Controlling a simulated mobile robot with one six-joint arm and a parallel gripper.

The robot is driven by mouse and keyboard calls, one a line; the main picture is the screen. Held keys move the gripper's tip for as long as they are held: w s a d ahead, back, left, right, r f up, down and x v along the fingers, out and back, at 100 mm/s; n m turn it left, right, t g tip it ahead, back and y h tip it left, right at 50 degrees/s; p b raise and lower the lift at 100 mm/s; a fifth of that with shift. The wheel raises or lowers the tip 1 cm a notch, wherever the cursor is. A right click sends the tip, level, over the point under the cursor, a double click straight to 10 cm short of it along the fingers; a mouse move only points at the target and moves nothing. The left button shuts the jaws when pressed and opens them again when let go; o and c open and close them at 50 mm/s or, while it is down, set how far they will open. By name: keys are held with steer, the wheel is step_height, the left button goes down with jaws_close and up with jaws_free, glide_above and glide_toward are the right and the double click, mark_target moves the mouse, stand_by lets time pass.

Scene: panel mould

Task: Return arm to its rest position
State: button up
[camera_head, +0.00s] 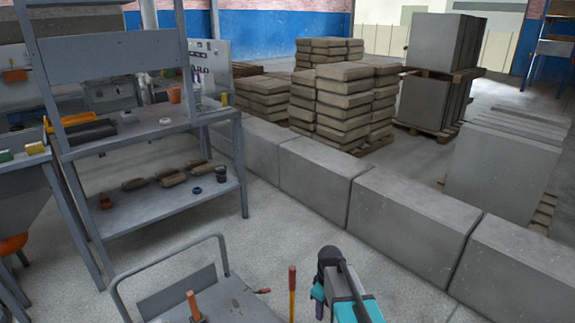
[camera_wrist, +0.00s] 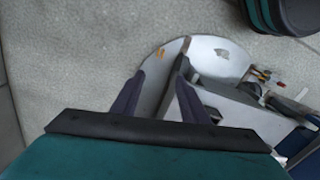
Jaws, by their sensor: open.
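My gripper (camera_wrist: 160,78) shows in the wrist view with two dark fingers spread apart and nothing between them. Its teal body fills the bottom of that view. Beyond the fingers lie a pale round surface (camera_wrist: 222,55) and grey floor (camera_wrist: 70,50). In the head view, a teal and black part of my arm stands at the bottom centre, and I cannot make out the fingers clearly there.
A grey cart (camera_head: 213,290) with a tube handle and a hammer (camera_head: 194,306) is at the lower left. A red-yellow handle (camera_head: 292,290) stands upright beside my arm. A shelf (camera_head: 165,195) is left. Concrete blocks (camera_head: 405,215) run along the right, with stacked bags (camera_head: 330,105) behind.

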steer(key=s+d+f+m, duration=0.1)
steer(key=s+d+m, duration=0.3)
steer(key=s+m, duration=0.7)
steer(key=s+f+g+p, duration=0.2)
steer(key=s+f, duration=0.5)
steer(key=s, duration=0.5)
steer(key=s+f+g+p, duration=0.2)
steer(key=s+f, duration=0.5)
steer(key=s, duration=0.6)
steer(key=shift+s+n+g, duration=0.15)
steer(key=shift+n+g, duration=0.15)
steer(key=shift+g, duration=0.4)
steer(key=shift+d, duration=0.1)
steer(key=shift+c, duration=1.1)
